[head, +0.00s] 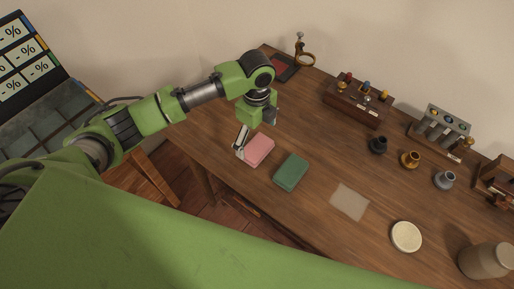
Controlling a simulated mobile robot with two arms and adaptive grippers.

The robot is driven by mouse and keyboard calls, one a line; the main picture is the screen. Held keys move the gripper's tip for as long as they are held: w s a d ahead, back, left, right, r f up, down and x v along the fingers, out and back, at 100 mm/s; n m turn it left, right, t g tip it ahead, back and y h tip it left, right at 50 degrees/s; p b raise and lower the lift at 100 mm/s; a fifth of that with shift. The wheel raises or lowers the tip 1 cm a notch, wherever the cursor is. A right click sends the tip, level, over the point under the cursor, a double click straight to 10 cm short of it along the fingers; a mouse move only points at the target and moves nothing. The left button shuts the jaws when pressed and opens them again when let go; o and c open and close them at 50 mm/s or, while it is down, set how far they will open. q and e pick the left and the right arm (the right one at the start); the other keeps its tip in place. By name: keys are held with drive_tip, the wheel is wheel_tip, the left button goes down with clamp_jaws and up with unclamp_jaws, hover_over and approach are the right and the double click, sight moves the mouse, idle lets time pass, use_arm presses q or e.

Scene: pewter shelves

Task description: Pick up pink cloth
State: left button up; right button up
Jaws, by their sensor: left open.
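The pink cloth (260,149) is a small folded block lying on the wooden table near its left front edge. My left gripper (241,152) reaches down at the cloth's left side. It is open, and one finger shows close beside the cloth's left end. The rest of the gripper is partly hidden behind its green housing, and I cannot tell if it touches the cloth. My right gripper is not in view.
A green folded cloth (291,172) lies just right of the pink one. A pale square (349,201) and a white round dish (406,236) lie farther right. Small pots (410,158), a wooden rack (357,101) and a vial stand (440,130) stand toward the back.

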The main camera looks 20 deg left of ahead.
sight(257, 147)
use_arm(q)
drive_tip(key=shift+w+f+p, duration=0.2)
drive_tip(key=shift+f+p, duration=0.35)
drive_tip(key=shift+f, duration=2.2)
drive_tip(key=c, duration=1.1)
